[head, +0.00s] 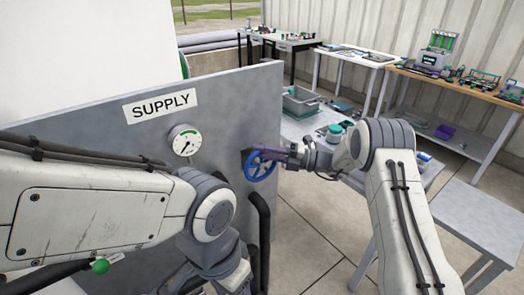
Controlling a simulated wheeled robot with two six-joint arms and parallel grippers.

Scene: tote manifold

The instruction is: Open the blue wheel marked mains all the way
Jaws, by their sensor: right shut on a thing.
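The blue wheel (261,165) is on the grey panel, near its right edge. The panel (225,95) carries a sign reading SUPPLY (160,106) and a round gauge (186,141) left of the wheel. I cannot make out a mains mark on or near the wheel. My right gripper (268,153) reaches in from the right and is shut on the upper part of the wheel's rim. My left arm crosses the front of the panel, and its gripper is not visible. How far the wheel is turned cannot be told.
A dark bent pipe (259,230) runs below the wheel. A green-ended lever (101,266) is at the lower left. A table with a grey tote (300,103) stands behind my right arm. Workbenches with equipment (437,62) line the back wall. Open paved floor lies right of the panel.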

